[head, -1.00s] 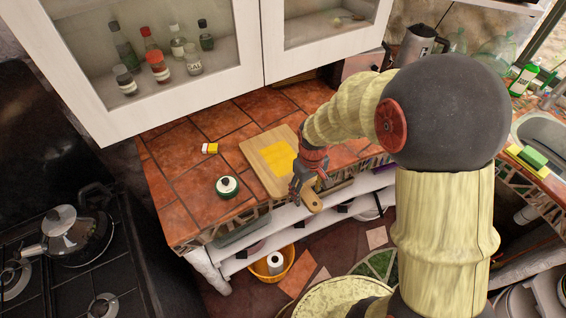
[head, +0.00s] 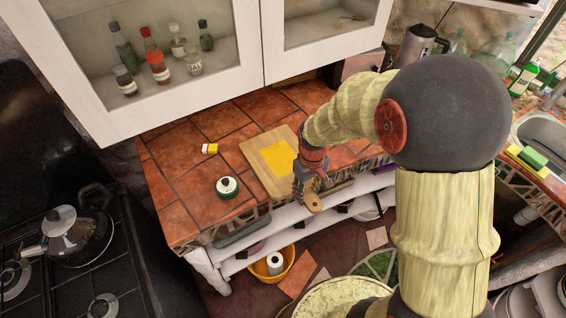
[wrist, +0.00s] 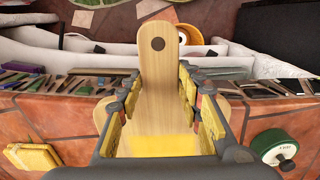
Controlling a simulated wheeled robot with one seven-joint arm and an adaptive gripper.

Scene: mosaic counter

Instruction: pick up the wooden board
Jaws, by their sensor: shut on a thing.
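The wooden board (head: 262,157) lies on the tiled counter, with a yellow patch on its face. Its handle, with a dark hole, juts out over the counter's front edge. My gripper (head: 306,196) is at the handle end of the board. In the wrist view the board (wrist: 158,85) runs between the two fingers of my gripper (wrist: 160,108), which are closed on it at the base of the handle. The far part of the board is hidden by my gripper in the wrist view.
A green round pot with a lid (head: 227,187) and a small yellow-and-white box (head: 209,149) stand on the tiled counter (head: 185,205) left of the board. A white wall cabinet (head: 190,60) hangs above. A kettle (head: 80,240) is on the stove at left.

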